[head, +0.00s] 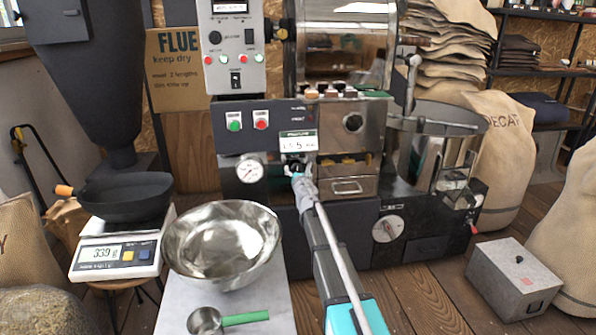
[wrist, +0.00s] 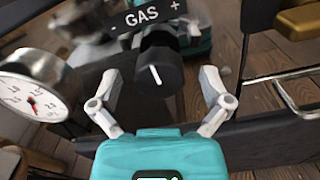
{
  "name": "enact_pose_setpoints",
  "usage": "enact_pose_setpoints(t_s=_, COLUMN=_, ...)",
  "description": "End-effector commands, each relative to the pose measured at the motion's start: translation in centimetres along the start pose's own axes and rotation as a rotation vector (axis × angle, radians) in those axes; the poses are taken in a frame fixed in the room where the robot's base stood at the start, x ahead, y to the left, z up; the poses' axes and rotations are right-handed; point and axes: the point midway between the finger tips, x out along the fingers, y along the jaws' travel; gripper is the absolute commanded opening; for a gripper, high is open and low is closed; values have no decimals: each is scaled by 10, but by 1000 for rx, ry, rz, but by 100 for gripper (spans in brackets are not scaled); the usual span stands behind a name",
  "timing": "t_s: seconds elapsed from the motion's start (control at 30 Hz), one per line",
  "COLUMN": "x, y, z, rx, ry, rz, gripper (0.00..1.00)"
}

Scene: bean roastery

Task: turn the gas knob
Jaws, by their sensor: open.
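The gas knob (wrist: 160,65) is a black round knob with a white pointer line. It sits below a black plate marked "- GAS +" in the wrist view. The pointer stands nearly upright in that picture, leaning slightly left at its top. My gripper (wrist: 160,84) is open, with one pale finger on each side of the knob and a visible gap on both sides. In the head view my gripper (head: 297,173) is at the front of the roaster, just below a small pressure display, and mostly hides the knob there.
A round pressure gauge (wrist: 33,92) is left of the knob, and also shows in the head view (head: 250,169). A drawer with a metal handle (head: 347,187) is to the right. A steel bowl (head: 222,244) and a scale (head: 118,247) with a black pan stand at left front.

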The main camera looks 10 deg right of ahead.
Motion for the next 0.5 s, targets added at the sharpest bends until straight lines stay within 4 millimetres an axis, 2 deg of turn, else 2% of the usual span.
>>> enact_pose_setpoints(t_s=0.1, x=6, y=0, z=0, rx=0, ry=0, rz=0, gripper=98)
enact_pose_setpoints(t_s=0.43, x=7, y=0, z=0, rx=0, ry=0, rz=0, gripper=98)
enact_pose_setpoints(t_s=0.5, x=7, y=0, z=0, rx=0, ry=0, rz=0, gripper=87)
